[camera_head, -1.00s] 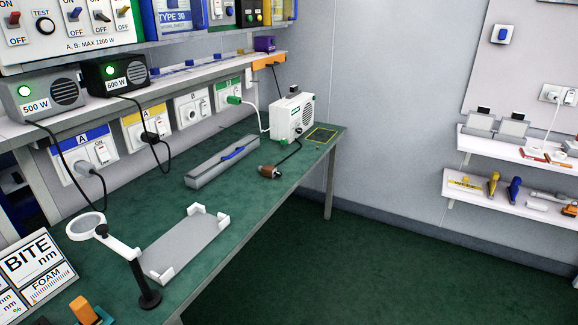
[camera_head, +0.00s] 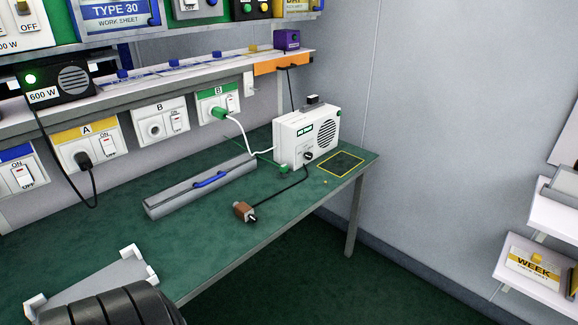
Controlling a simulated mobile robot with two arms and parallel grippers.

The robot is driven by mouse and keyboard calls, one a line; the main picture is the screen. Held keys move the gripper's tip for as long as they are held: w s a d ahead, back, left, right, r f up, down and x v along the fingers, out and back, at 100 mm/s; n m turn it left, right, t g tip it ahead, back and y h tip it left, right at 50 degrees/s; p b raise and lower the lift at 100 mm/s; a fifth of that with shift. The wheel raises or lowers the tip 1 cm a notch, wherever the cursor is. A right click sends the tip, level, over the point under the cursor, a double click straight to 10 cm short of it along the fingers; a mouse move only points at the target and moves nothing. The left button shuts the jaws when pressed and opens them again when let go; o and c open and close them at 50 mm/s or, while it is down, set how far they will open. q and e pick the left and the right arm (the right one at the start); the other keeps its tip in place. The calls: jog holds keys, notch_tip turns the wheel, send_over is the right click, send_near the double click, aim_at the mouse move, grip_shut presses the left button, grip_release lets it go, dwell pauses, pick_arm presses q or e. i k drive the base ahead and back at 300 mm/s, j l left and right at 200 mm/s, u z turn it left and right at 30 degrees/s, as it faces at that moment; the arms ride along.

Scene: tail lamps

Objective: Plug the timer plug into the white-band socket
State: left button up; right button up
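The white-band socket (camera_head: 161,118), marked B, is on the wall strip above the green bench, between the yellow-band and green-band sockets. Its round outlet is empty and its switch is to the right. A brown plug (camera_head: 241,210) with dark prongs lies on the bench near the front edge. A black cord runs from it to a white box (camera_head: 305,133) with a round grille, at the far end of the bench. I cannot read whether this box is the timer. Neither gripper is in view. A black ribbed part at the bottom left seems to be my arm.
A grey case with a blue handle (camera_head: 212,179) lies between plug and sockets. A green plug (camera_head: 218,113) sits in the green-band socket, a black plug (camera_head: 84,160) in the yellow-band one. A white-cornered tray (camera_head: 88,283) is front left. A yellow-outlined square (camera_head: 340,165) is clear.

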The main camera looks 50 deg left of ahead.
aim_at(243, 211)
jog(key=i+l+u, duration=0.1)
jog(key=i+u, duration=0.25)
jog(key=i, duration=0.15)
jog(key=i+l+u, duration=0.3)
jog(key=i, duration=0.15)
jog(key=j, duration=0.1)
